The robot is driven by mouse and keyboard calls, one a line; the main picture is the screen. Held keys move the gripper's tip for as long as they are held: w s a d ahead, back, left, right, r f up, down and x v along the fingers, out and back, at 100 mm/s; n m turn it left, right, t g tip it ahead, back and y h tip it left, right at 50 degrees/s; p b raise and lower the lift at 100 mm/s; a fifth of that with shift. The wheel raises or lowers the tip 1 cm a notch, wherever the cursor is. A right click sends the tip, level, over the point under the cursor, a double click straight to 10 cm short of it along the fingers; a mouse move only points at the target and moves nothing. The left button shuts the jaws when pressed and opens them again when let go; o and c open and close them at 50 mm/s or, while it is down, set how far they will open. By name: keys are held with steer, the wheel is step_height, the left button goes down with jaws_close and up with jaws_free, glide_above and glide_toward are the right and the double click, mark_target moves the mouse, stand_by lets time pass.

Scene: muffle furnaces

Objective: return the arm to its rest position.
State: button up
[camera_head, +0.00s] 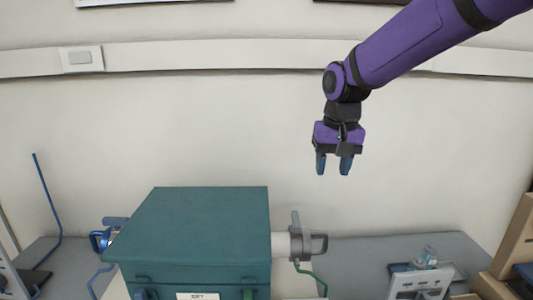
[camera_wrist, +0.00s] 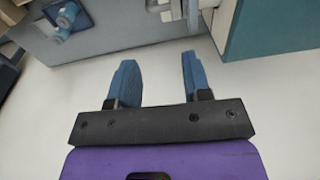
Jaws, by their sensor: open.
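My gripper (camera_head: 334,165) hangs from my purple arm in the upper right of the head view. Its blue fingers point down, stand apart and hold nothing. In the wrist view the gripper (camera_wrist: 158,85) also shows open, with empty space between its fingers. It is in the air, above and to the right of a teal furnace (camera_head: 205,230), and touches nothing. The furnace's teal side also shows at the upper right of the wrist view (camera_wrist: 270,28).
A grey bench (camera_head: 355,258) runs along the wall. A metal end fitting (camera_head: 300,243) sticks out of the furnace's right side. A white device (camera_head: 420,282), a small clear-and-blue item (camera_head: 427,256) and cardboard boxes (camera_head: 515,245) are at right. A blue rod stand (camera_head: 47,200) is at left.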

steer(key=s+d+r+t, duration=0.2)
steer(key=s+d, duration=0.5)
steer(key=s, duration=0.5)
steer(key=s+d+r+t, duration=0.2)
steer(key=s+d, duration=0.6)
steer(key=s, duration=0.4)
steer(key=shift+h, duration=0.3)
steer(key=shift+a+r, duration=0.1)
steer(key=shift+c, duration=0.3)
